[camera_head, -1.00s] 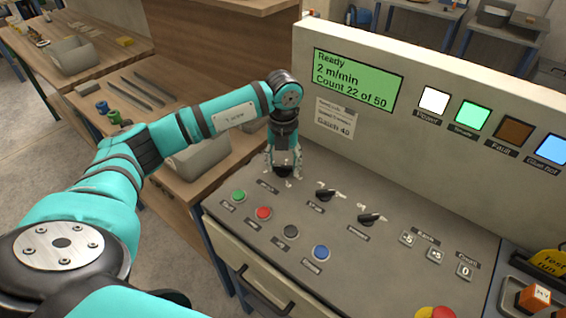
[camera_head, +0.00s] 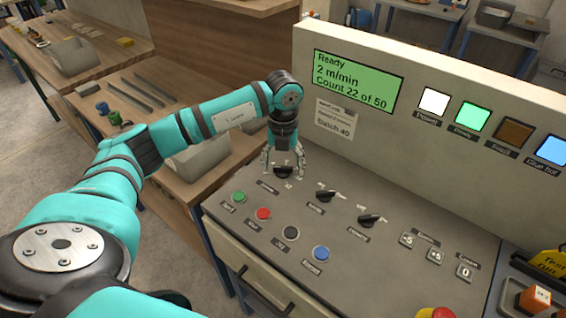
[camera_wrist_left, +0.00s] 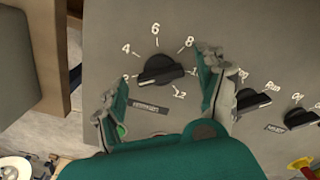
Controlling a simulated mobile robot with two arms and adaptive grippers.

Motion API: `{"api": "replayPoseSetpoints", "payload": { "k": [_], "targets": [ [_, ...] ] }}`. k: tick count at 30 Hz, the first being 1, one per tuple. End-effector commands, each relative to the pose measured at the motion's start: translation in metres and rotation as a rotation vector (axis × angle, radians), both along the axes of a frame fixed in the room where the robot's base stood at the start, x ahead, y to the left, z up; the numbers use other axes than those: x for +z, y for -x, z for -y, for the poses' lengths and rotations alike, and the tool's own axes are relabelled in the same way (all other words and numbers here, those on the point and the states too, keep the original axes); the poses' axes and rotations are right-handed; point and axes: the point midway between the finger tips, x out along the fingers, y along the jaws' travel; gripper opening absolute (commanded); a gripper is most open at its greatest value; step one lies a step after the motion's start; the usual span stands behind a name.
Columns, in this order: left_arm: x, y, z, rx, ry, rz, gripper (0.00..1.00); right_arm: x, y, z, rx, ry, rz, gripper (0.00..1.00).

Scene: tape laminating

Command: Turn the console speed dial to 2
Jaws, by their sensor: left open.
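The black speed dial (camera_head: 283,172) is at the back left of the console top. The left wrist view shows the dial (camera_wrist_left: 160,70) from above, with numerals 4, 6, 8 and 12 around it. Its bar lies nearly left to right, one end by a numeral at the left that a finger partly hides. My left gripper (camera_head: 284,176) is open over the dial, one finger on each side and apart from the knob. The green screen (camera_head: 355,78) reads "Ready", "2 m/min", "Count 22 of 50". My right gripper is out of view.
Two black switches (camera_head: 327,196) (camera_head: 370,220) sit right of the dial. Green (camera_head: 239,197), red (camera_head: 263,214), black (camera_head: 291,233) and blue (camera_head: 321,253) buttons line the front. The upright panel (camera_head: 430,60) with lit squares rises behind.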

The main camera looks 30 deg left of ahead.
Motion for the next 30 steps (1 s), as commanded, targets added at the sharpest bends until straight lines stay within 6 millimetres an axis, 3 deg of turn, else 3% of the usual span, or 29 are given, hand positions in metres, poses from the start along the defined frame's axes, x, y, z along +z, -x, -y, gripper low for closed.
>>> {"api": "replayPoseSetpoints", "payload": {
  "k": [5, 12, 18, 24, 30],
  "targets": [
    [0.021, -0.001, 0.0, 0.0, -0.001, 0.005, 0.73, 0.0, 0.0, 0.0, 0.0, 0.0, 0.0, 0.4],
    [0.073, -0.001, 0.0, 0.0, 0.0, 0.007, 0.73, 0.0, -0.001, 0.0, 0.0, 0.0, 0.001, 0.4],
    [0.106, -0.001, 0.0, 0.001, 0.0, 0.004, 0.73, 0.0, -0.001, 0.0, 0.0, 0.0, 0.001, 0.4],
    [0.119, 0.0, 0.0, 0.001, 0.0, 0.001, 0.73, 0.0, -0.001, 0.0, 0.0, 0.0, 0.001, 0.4],
    [0.12, 0.0, 0.0, 0.001, 0.0, 0.001, 0.73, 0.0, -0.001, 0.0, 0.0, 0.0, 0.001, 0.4]
  ]
}}
